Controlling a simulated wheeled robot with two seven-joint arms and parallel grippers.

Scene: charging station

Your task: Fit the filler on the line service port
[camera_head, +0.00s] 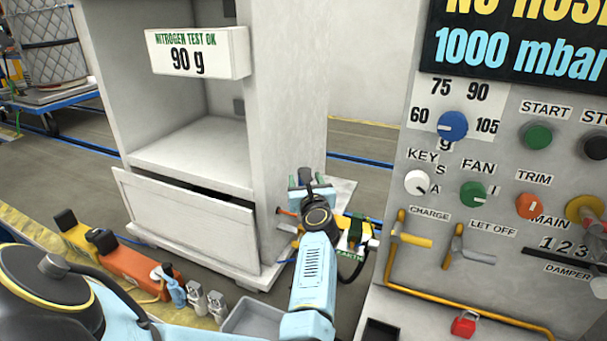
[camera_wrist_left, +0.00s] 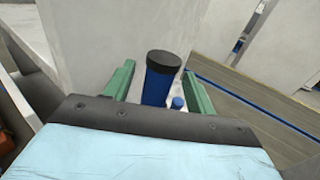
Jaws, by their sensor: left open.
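My left gripper (camera_head: 311,180) is at the end of the light-blue arm, beside the right side of the grey cabinet. Its green fingers (camera_wrist_left: 160,88) are open in the left wrist view. A blue cylinder with a black cap (camera_wrist_left: 160,82) shows between them, with gaps on both sides. I cannot tell its depth or whether it is the filler. A small blue knob (camera_wrist_left: 178,103) is to its right, near the right finger. In the head view the wrist hides most of this. I cannot make out the line service port. My right gripper is out of view.
The grey cabinet (camera_head: 285,130) has a partly open drawer (camera_head: 185,222). A control panel (camera_head: 480,260) with knobs and orange pipes stands at the right. A yellow bench (camera_head: 25,222) holds an orange device (camera_head: 135,270) and small fittings. A grey tray (camera_head: 252,318) is near it.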

